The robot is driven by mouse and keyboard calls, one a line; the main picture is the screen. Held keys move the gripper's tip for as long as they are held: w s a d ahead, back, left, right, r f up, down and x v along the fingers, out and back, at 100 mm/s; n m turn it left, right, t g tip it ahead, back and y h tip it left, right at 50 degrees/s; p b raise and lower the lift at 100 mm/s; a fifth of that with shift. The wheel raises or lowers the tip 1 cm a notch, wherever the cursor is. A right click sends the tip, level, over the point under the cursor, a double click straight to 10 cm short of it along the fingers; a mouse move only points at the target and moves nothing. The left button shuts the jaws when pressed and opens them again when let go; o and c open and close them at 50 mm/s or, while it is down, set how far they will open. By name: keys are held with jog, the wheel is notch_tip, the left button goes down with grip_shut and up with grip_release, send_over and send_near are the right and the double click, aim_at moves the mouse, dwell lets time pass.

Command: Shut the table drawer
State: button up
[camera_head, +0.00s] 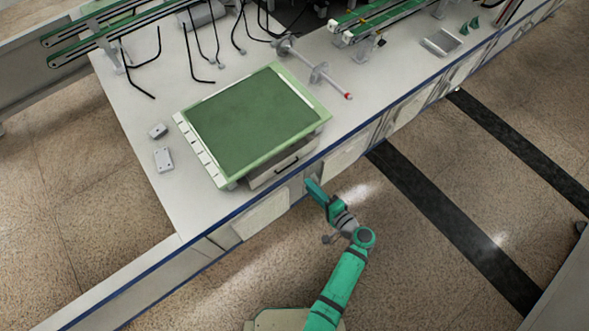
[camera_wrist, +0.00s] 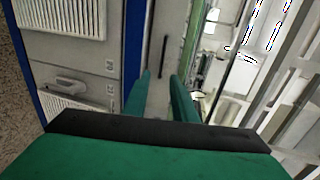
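The table drawer (camera_head: 283,168) sits under the green-topped unit on the white worktop. Its pale front has a dark handle and appears to stand slightly out past the green frame; how far is hard to tell. In the wrist view a pale panel with a dark bar handle (camera_wrist: 164,50) shows beyond my fingers. My gripper (camera_head: 309,184) is just in front of the worktop edge, to the lower right of the drawer front. In the wrist view my gripper (camera_wrist: 162,82) has its two green fingers apart, with nothing between them. Contact with the drawer is not visible.
The worktop's blue front edge (camera_head: 240,207) runs below the drawer, above cabinet fronts (camera_head: 262,214). Two small grey boxes (camera_head: 164,159) lie left of the green-topped unit (camera_head: 252,118). A metal shaft (camera_head: 314,68) lies behind it. The floor in front is clear.

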jog(key=x, duration=1.1)
jog(key=shift+r, duration=0.2)
jog(key=shift+d, duration=0.15)
grip_shut()
jog(key=shift+w, duration=0.1)
dwell(0.9)
